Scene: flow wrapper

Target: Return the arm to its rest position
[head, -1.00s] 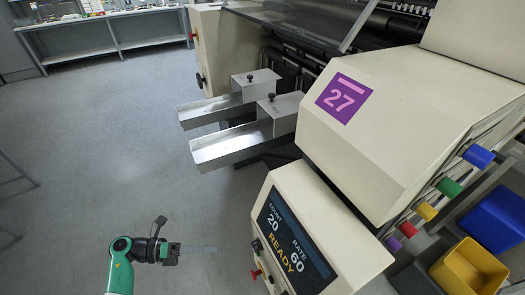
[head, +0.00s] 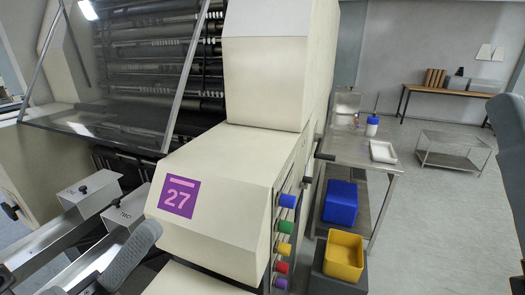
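Neither of my grippers shows in the head view now, so whether they are open or shut is hidden. A smooth grey rounded part crosses the lower left in front of the metal chutes (head: 40,255). Another dark grey part stands at the right edge. I cannot tell for sure what these two grey parts are. The flow wrapper (head: 225,200) fills the left and middle, with a purple label marked 27 (head: 179,196) on its cream housing.
Coloured knobs (head: 285,227) run down the wrapper's right side. Beside it are a blue bin (head: 341,203), a yellow bin (head: 344,257) and a metal side table (head: 345,150) with a white tray (head: 383,151). Open floor (head: 440,235) lies to the right, before a low rack (head: 452,150).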

